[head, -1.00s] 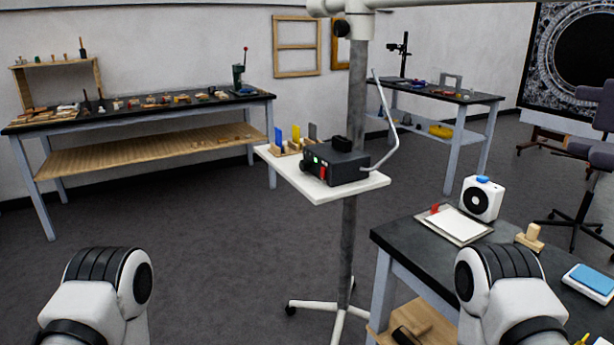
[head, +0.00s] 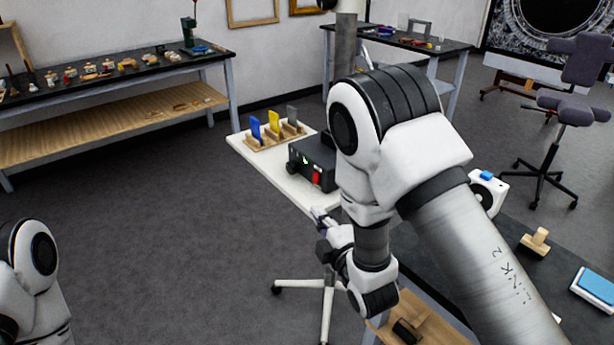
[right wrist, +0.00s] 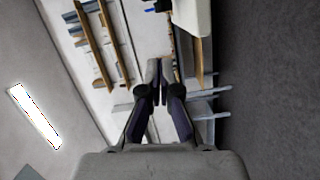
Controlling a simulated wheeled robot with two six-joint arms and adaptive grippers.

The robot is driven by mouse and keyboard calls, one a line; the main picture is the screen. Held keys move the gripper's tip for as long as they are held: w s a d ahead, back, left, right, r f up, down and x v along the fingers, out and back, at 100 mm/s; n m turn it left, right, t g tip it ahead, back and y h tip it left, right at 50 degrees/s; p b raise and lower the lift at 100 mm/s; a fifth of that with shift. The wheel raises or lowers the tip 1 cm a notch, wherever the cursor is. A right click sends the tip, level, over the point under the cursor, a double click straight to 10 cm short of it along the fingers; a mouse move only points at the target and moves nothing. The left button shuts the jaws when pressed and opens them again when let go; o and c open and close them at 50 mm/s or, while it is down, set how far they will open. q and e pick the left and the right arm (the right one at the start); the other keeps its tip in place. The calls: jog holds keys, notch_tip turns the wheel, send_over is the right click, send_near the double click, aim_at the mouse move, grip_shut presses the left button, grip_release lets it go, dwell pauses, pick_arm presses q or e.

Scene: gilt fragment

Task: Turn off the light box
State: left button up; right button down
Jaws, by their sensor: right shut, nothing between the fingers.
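The light box (head: 322,152) is a black box with a red switch (head: 317,177) on its front face. It stands on the white shelf (head: 265,164) of the pole stand, and my right arm hides its right side. My right gripper (head: 318,213) is just below and in front of the shelf's near edge, apart from the switch. In the right wrist view its fingers (right wrist: 157,70) are shut with nothing between them. My left gripper is out of view; only part of that arm shows at the lower left.
A wooden rack (head: 276,136) with blue, yellow and grey plates sits beside the box. The dark table (head: 480,245) at right holds a white fan (head: 487,193), a wooden stamp (head: 536,241) and a blue pad (head: 598,283). Open floor lies left of the stand.

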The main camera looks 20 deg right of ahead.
aim_at(314, 198)
jog(key=w+p, duration=0.1)
jog(key=w, duration=0.6)
jog(key=w+a+p, duration=0.1)
jog(key=w, duration=0.2)
jog(key=shift+w+f+p, duration=0.25)
jog(key=shift+f+p, duration=0.1)
jog(key=shift+f, duration=0.05)
jog(key=d, duration=0.2)
jog(key=w+d+p, duration=0.1)
jog(key=shift+d+f, duration=0.4)
jog(key=shift+d, duration=0.05)
